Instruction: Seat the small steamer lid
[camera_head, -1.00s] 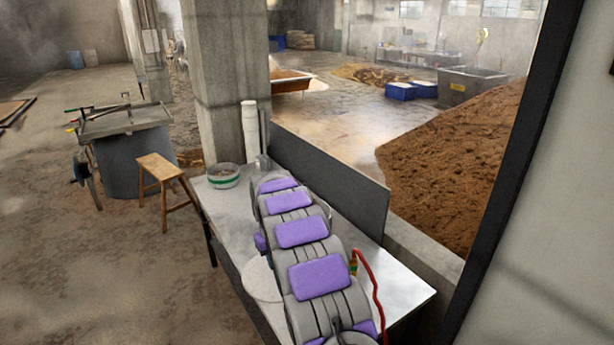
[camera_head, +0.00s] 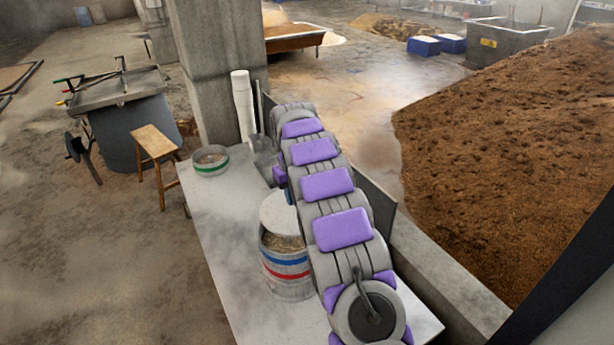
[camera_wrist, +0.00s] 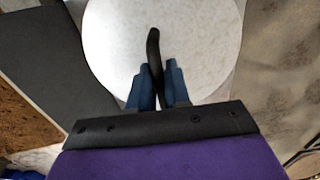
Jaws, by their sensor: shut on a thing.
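The small lid (camera_head: 280,213) is a pale round disc just over the back of the small steamer (camera_head: 286,262), a grey drum with red and blue bands. The steamer's open front shows grain inside, so the lid is off-centre to the back; I cannot tell if it touches the rim. In the wrist view the lid (camera_wrist: 190,40) fills the top middle, with a black curved handle. My gripper (camera_wrist: 158,75) has its blue fingers shut on that handle. In the head view my arm hides most of my gripper.
The steamer stands on a pale table (camera_head: 225,235). A green-banded bowl (camera_head: 210,162) sits at the table's back left, near a white pipe (camera_head: 243,105). A dark panel (camera_wrist: 55,75) runs beside the table. A wooden stool (camera_head: 153,145) stands to the left.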

